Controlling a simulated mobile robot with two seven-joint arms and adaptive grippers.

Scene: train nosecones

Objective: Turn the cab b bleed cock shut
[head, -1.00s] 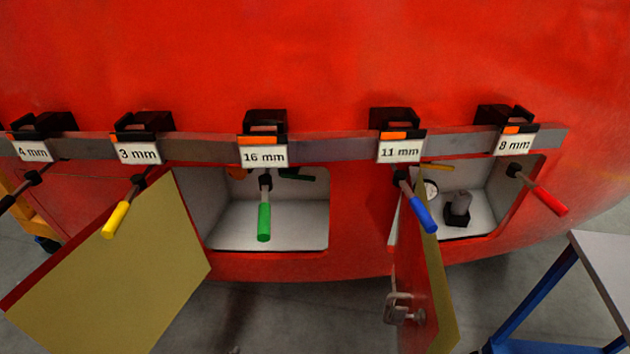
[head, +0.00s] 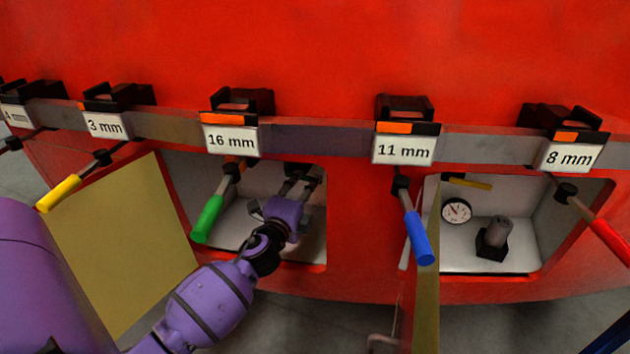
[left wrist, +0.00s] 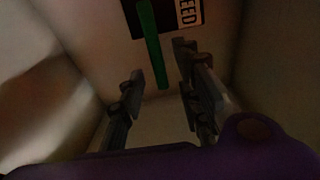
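My left gripper (left wrist: 159,67) is open, with one finger on each side of the lever's lower end; I see no clear contact. In the head view my left gripper (head: 302,181) reaches into the left open compartment (head: 313,240) and hides the lever there. Whether this is cab b's lever cannot be read. My right gripper is not in view.
Tools hang from a grey rail (head: 318,137): a green-handled one (head: 207,218) close beside my arm, a blue-handled one (head: 418,238) and others. The left hatch door (head: 120,245) hangs open.

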